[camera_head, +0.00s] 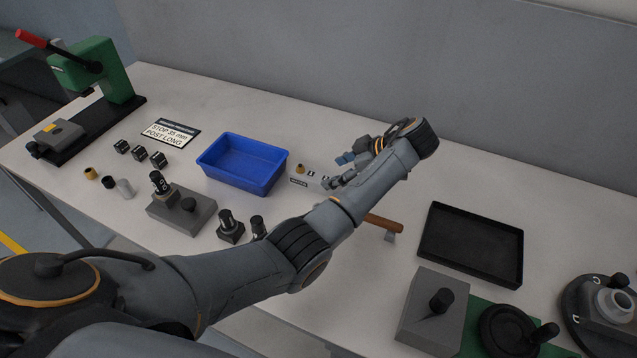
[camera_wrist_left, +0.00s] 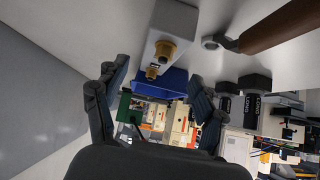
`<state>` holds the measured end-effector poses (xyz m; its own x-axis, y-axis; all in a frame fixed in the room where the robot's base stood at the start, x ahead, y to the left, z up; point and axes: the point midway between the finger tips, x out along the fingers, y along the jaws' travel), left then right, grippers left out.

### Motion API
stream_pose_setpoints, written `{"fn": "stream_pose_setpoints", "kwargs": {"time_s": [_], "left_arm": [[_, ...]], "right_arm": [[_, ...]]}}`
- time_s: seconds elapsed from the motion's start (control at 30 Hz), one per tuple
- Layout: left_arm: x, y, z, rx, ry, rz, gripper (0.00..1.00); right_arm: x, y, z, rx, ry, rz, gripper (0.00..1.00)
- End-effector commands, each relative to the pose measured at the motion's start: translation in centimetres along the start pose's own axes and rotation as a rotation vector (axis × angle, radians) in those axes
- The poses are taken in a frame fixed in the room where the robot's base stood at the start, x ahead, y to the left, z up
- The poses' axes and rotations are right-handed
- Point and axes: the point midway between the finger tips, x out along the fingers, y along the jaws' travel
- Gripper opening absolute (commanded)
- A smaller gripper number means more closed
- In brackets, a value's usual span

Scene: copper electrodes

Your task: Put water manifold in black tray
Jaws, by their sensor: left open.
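The water manifold (camera_wrist_left: 176,28), a pale grey block with brass fittings, shows in the left wrist view, which looks upside down. It sits on the table ahead of my left gripper (camera_wrist_left: 155,98), roughly between the lines of its fingers. My left gripper (camera_head: 341,170) is open and empty over the table in the head view, just right of the blue bin. There, my arm and gripper hide most of the manifold. The black tray (camera_head: 471,243) lies flat and empty at the right of the table. My right gripper is out of view.
A blue bin (camera_head: 243,160) stands left of my gripper. A wooden-handled tool (camera_head: 384,222) lies between my forearm and the black tray. A grey block with a black knob (camera_head: 432,315) stands in front of the tray. A grey fixture (camera_head: 181,211) stands at left.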

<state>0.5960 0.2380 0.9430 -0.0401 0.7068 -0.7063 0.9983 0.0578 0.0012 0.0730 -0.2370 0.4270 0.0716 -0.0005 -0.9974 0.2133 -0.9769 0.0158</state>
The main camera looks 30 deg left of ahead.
Motion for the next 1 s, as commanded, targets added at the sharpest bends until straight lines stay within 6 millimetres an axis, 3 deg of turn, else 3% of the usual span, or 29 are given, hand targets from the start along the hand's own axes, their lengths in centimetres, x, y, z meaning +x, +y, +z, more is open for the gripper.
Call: {"fn": "stream_pose_setpoints", "kwargs": {"time_s": [0.33,0.6,0.87,1.0], "left_arm": [[3.1,0.0,-0.3,0.002,0.0,-0.003,0.7],[6.9,0.1,-0.2,0.002,-0.002,-0.002,0.7],[7.3,0.1,-0.1,0.001,-0.003,-0.001,0.7],[7.3,0.1,-0.1,0.001,-0.003,-0.001,0.45]], "right_arm": [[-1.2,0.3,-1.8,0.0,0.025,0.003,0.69],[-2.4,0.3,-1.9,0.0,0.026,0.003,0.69],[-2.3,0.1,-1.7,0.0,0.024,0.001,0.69],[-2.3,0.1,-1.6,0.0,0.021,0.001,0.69]]}}
